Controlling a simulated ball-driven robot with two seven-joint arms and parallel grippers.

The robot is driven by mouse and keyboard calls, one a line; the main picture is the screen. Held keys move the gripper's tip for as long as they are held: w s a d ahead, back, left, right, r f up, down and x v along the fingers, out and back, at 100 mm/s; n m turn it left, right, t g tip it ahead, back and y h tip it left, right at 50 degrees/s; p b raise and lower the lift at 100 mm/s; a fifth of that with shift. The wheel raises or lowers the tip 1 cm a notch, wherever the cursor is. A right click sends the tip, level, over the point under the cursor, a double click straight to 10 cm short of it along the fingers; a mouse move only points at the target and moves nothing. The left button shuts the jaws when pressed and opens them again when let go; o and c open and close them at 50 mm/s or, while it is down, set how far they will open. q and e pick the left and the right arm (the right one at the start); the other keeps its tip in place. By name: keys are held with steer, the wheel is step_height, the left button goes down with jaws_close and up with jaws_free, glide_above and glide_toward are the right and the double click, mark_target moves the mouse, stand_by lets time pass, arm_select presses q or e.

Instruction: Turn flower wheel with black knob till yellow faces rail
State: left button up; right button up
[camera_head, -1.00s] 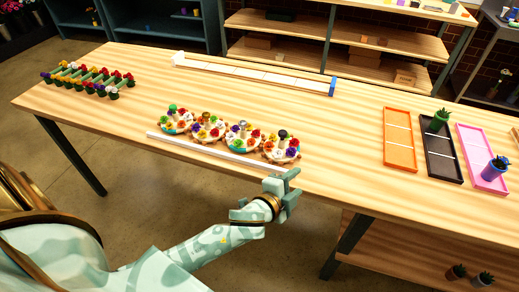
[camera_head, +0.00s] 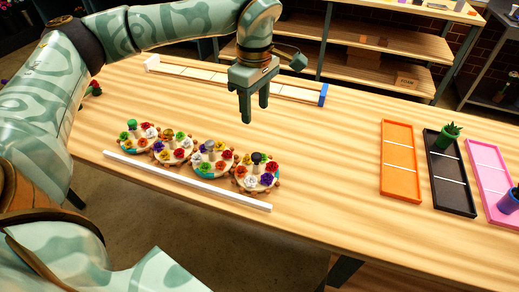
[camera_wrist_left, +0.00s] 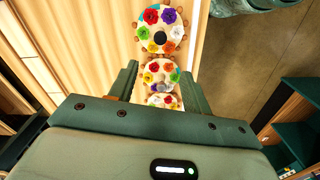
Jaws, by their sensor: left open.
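The flower wheel with the black knob (camera_head: 257,157) is the rightmost in the row, a round disc with coloured flowers around its rim. In the left wrist view this wheel (camera_wrist_left: 160,38) is at the top. My right gripper is out of view.
The neighbouring wheel with the grey knob (camera_head: 210,146) stands close on the left, with more wheels beyond. A long pale tray (camera_head: 230,83) lies at the back. Orange (camera_head: 399,173) and black (camera_head: 440,196) trays are at right. The table between wheels and orange tray is clear.

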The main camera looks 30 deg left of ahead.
mark_target(256, 155)
arm_select(q)
step_height(256, 155, down, 15)
steer(key=b, duration=0.3)
steer(key=shift+f+b, duration=0.15)
steer(key=shift+b, duration=0.2)
steer(key=c, duration=1)
